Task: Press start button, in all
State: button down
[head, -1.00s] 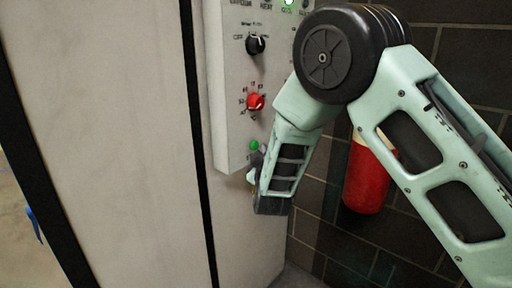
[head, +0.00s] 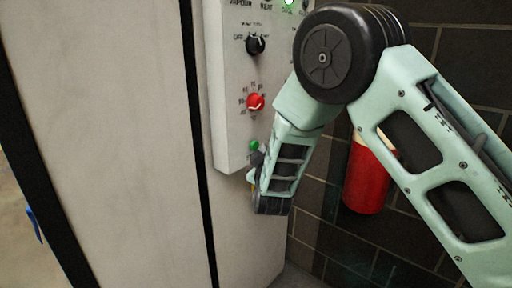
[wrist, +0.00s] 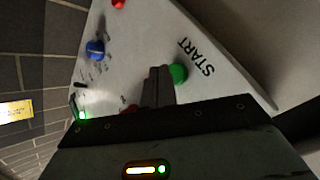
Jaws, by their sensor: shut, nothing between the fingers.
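The green start button (head: 254,145) sits low on the control panel (head: 232,150) in the head view. In the wrist view the green button (wrist: 179,73) shows beside the printed word START (wrist: 196,57). My gripper (head: 257,158) is just below the button in the head view, partly hidden by my own wrist. In the wrist view its fingers (wrist: 158,71) are together and empty, right next to the button's left side. I cannot tell whether they touch it.
Above the button are a red knob (head: 255,102), a black knob (head: 255,44) and a lit green lamp (head: 289,2). A red extinguisher (head: 366,180) hangs on the dark brick wall at right. A blue knob (wrist: 95,49) shows in the wrist view.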

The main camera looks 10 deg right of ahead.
jog(key=shift+w, duration=0.1)
jog(key=shift+w+a, duration=0.2)
jog(key=shift+w, duration=0.05)
jog(key=shift+w+a, duration=0.3)
jog(key=shift+w, duration=0.1)
dwell(0.8)
jog(key=shift+s, duration=0.1)
jog(key=shift+s+d, duration=0.5)
jog(key=shift+s, duration=0.15)
jog(key=shift+s+d+b, duration=0.2)
jog(key=shift+s+d, duration=0.55)
jog(key=shift+s, duration=0.3)
jog(key=shift+s+d+b, duration=0.15)
jog(key=shift+s+d, duration=0.6)
jog(key=shift+s, duration=0.25)
